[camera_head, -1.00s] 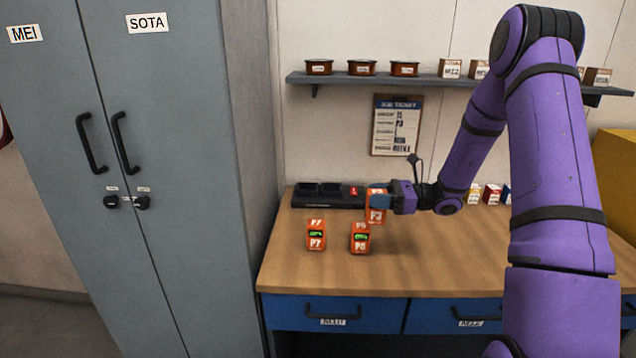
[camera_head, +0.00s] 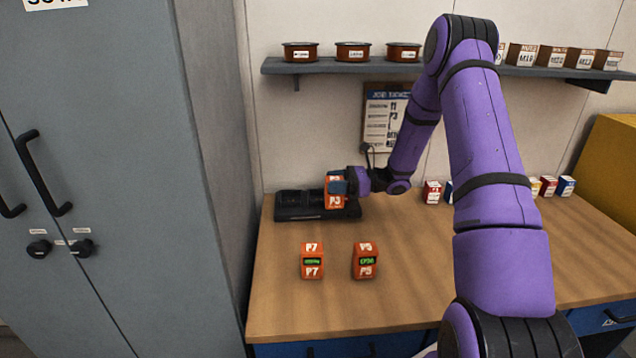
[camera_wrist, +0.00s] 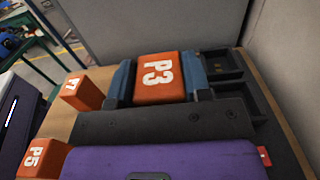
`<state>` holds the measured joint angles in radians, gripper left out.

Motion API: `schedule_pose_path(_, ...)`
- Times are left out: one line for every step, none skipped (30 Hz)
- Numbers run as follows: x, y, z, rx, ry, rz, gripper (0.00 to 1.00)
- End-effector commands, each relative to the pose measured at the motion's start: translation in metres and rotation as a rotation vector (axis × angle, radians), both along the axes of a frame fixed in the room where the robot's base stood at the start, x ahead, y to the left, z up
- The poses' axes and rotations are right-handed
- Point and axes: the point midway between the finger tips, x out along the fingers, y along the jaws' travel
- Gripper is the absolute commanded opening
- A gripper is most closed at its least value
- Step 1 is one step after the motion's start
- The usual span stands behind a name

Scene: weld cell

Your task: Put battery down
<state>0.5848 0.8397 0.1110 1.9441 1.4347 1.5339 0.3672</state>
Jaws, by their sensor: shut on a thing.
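An orange battery marked P3 (camera_head: 335,199) is held upright in my gripper (camera_head: 340,184), with the blue jaws shut on its two sides. The wrist view shows the battery's top with the P3 mark (camera_wrist: 158,80) between the blue fingers (camera_wrist: 196,76). In the head view it stands at the right end of the black charger (camera_head: 290,212) and hides part of it. In the wrist view the charger's dark bays (camera_wrist: 224,66) lie just beyond the right finger and look empty. I cannot tell whether the battery's underside touches the charger.
Two more orange batteries, P7 (camera_head: 312,262) and P5 (camera_head: 366,262), stand on the wooden bench (camera_head: 430,285) in front of the charger. Small coloured boxes (camera_head: 550,186) stand at the back right. A shelf (camera_head: 420,68) hangs above. A grey cabinet (camera_head: 120,150) is at left.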

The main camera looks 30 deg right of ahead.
Motion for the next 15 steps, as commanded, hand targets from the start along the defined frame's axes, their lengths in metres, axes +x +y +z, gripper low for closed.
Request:
schedule_pose_path(0.013, 0.000, -0.002, 0.000, -0.002, 0.002, 0.05)
schedule_pose_path(0.019, -0.001, -0.002, -0.001, -0.002, 0.002, 0.05)
schedule_pose_path(0.028, -0.002, -0.003, -0.001, -0.003, 0.002, 0.05)
schedule_pose_path(0.035, -0.002, -0.004, 0.000, -0.002, 0.002, 0.05)
schedule_pose_path(0.042, -0.003, -0.005, 0.000, -0.002, 0.002, 0.05)
schedule_pose_path(0.051, -0.004, -0.005, 0.000, -0.002, 0.001, 0.05)
schedule_pose_path(0.058, -0.004, -0.006, 0.000, -0.003, 0.002, 0.05)
schedule_pose_path(0.064, -0.004, -0.007, 0.000, -0.002, 0.002, 0.05)
schedule_pose_path(0.072, -0.005, -0.007, -0.001, -0.002, 0.003, 0.05)
schedule_pose_path(0.078, -0.006, -0.007, -0.001, -0.003, 0.002, 0.05)
schedule_pose_path(0.083, -0.006, -0.008, 0.000, -0.002, 0.002, 0.05)
schedule_pose_path(0.089, -0.007, -0.009, 0.001, -0.001, 0.001, 0.05)
schedule_pose_path(0.093, -0.007, -0.009, 0.001, -0.001, 0.001, 0.05)
schedule_pose_path(0.096, -0.008, -0.009, 0.000, -0.002, 0.001, 0.05)
schedule_pose_path(0.099, -0.008, -0.009, 0.001, -0.001, 0.001, 0.05)
